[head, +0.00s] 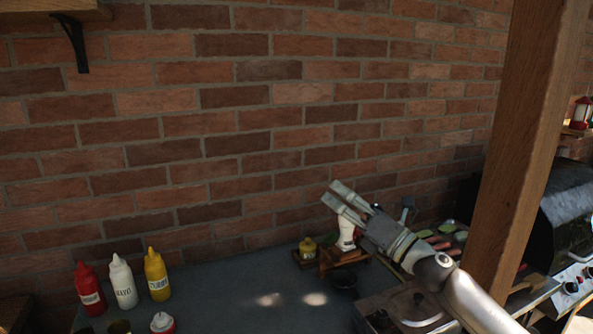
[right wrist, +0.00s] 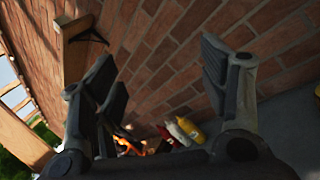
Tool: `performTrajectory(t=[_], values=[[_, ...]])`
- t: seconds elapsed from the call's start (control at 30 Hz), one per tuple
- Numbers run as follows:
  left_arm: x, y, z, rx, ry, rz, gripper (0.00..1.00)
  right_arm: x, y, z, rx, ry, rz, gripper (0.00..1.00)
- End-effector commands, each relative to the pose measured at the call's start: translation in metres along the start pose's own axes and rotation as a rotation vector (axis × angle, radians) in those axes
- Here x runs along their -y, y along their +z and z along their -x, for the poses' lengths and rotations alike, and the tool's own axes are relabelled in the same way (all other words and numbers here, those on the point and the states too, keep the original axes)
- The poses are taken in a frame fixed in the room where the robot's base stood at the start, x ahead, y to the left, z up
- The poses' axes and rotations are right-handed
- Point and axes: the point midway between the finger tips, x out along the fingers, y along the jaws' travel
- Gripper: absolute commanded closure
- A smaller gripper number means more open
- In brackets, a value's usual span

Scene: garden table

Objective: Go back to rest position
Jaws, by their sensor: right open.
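My right gripper (head: 337,195) is raised over the right part of the table in the head view, its fingers pointing up and left toward the brick wall. In the right wrist view its two fingers (right wrist: 165,75) stand wide apart with nothing between them. My left gripper is not in view. The grey table top (head: 240,290) lies below. A white bottle-like item (head: 346,236) stands behind the right gripper and is partly hidden by it.
Red (head: 89,290), white (head: 123,284) and yellow (head: 157,275) squeeze bottles stand at the left of the table. A small yellow jar (head: 308,248) is near the middle back. A wooden post (head: 527,130) and a black grill (head: 570,215) are at the right. The table's centre is mostly clear.

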Motion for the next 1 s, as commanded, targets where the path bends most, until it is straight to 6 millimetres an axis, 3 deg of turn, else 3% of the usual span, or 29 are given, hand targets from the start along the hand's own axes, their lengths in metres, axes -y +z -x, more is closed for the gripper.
performTrajectory(t=[0.03,0.27,0.47,0.6,0.77,0.9,1.0], values=[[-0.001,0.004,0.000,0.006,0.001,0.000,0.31,0.004,-0.015,0.006,0.043,-0.026,-0.107,0.32],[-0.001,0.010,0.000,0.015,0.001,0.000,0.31,0.038,-0.060,0.058,0.302,-0.223,-0.635,0.32],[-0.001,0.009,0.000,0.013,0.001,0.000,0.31,0.075,-0.116,0.133,0.533,-0.463,-1.074,0.32],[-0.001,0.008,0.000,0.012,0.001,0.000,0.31,0.091,-0.165,0.200,0.704,-0.664,-1.353,0.32],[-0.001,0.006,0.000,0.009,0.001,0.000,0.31,0.089,-0.227,0.285,0.910,-0.922,-1.629,0.32],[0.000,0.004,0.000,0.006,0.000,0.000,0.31,0.070,-0.273,0.353,1.078,-1.139,-1.798,0.32],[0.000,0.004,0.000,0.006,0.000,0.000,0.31,0.052,-0.297,0.391,1.176,-1.269,-1.876,0.32]])
